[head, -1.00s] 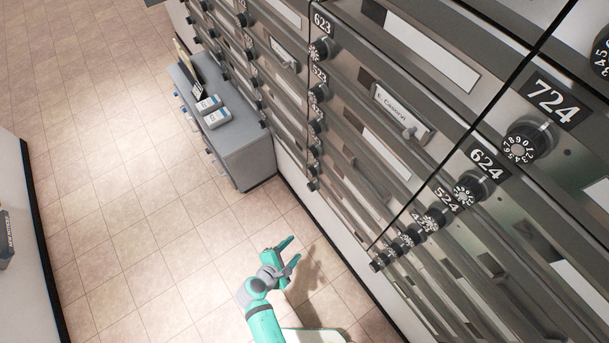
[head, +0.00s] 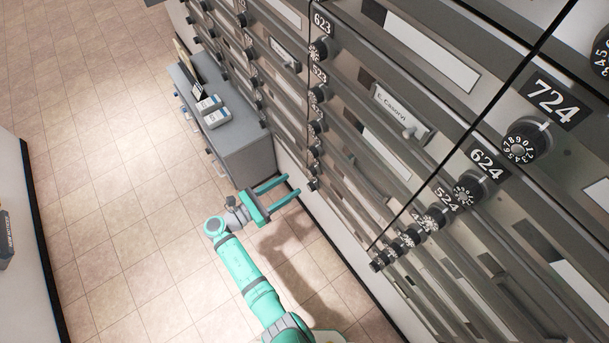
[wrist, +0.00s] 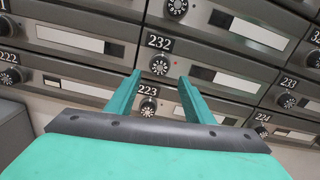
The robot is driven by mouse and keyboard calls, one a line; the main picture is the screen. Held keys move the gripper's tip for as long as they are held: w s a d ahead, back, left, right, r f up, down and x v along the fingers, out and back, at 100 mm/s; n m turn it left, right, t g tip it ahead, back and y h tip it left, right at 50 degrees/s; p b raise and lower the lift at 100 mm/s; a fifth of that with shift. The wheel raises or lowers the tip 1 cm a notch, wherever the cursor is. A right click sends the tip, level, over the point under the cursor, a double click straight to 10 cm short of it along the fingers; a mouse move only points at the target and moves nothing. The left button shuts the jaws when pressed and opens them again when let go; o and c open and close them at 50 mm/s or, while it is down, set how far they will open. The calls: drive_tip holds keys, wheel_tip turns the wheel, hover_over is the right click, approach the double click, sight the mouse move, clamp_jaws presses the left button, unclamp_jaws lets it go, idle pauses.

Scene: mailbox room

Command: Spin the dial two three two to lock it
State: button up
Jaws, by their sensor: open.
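The box labelled 232 shows in the wrist view with its round black numbered dial (wrist: 160,65) just under the label (wrist: 158,41). My gripper (wrist: 161,76) is open and empty, pointing at the boxes. In the picture its two teal fingertips lie on either side of the 232 dial, and no contact shows. In the head view my gripper (head: 292,184) is low, close to the lower dials of the mailbox wall. The dial's setting is too small to read.
Other dials are close by: 222 (wrist: 10,77) at left, 223 (wrist: 148,107) below, and one above (wrist: 177,6). In the head view a grey cabinet (head: 246,150) stands against the wall just beyond my gripper. The tiled floor (head: 120,220) at left is clear.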

sight(310, 173)
drive_tip(key=x, duration=0.7)
drive_tip(key=shift+w+d, duration=0.15)
drive_tip(key=shift+d, duration=0.05)
drive_tip(key=c, duration=1)
